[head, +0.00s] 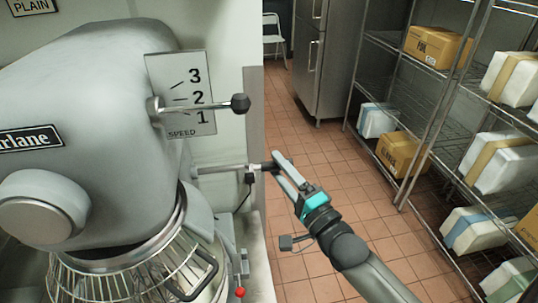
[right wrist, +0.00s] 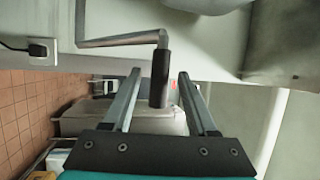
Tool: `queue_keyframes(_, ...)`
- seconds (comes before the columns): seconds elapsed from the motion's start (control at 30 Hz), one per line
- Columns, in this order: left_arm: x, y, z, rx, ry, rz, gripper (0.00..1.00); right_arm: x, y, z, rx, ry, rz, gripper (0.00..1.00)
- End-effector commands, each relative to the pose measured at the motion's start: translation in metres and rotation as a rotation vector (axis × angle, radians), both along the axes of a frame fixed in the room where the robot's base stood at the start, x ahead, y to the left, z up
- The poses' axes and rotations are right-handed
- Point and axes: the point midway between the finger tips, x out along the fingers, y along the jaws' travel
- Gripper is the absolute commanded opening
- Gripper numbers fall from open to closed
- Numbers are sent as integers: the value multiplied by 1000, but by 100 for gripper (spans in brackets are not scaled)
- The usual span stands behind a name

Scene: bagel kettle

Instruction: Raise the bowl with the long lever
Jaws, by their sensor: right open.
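The grey mixer (head: 90,110) fills the left of the head view. Its long lever (head: 222,169) sticks out to the right and ends in a dark grip (head: 269,166). In the right wrist view the lever (right wrist: 118,41) is a bent metal rod, and its dark grip (right wrist: 160,78) lies between my fingers, with a gap on each side. My right gripper (head: 277,167) is open at the grip; it also shows in the right wrist view (right wrist: 160,88). The bowl is largely hidden under the mixer head and the wire guard (head: 110,283). My left gripper is not in view.
A short speed lever with a black knob (head: 240,103) sits above the long lever, before the speed plate (head: 200,75). A red knob (head: 239,292) is lower down. Wire shelves (head: 455,95) with boxes stand at the right. The tiled floor (head: 310,140) between is clear.

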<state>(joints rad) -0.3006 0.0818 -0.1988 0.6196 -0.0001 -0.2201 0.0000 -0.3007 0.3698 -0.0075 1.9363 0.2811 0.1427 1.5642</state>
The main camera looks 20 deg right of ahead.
Motion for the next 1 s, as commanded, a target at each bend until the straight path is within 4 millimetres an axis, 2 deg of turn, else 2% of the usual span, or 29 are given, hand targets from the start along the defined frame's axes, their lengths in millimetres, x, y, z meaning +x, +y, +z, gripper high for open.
queue_keyframes(0.1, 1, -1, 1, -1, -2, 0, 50, 17, 3, 4, 3, -2, 1, 58)
queue_keyframes(0.3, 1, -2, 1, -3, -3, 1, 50, 36, 5, 7, 1, -1, 0, 58)
queue_keyframes(0.77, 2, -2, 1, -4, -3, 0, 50, 44, 7, 8, 1, 1, 0, 58)
queue_keyframes(1.0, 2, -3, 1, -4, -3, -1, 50, 43, 7, 8, 1, 1, 0, 31)
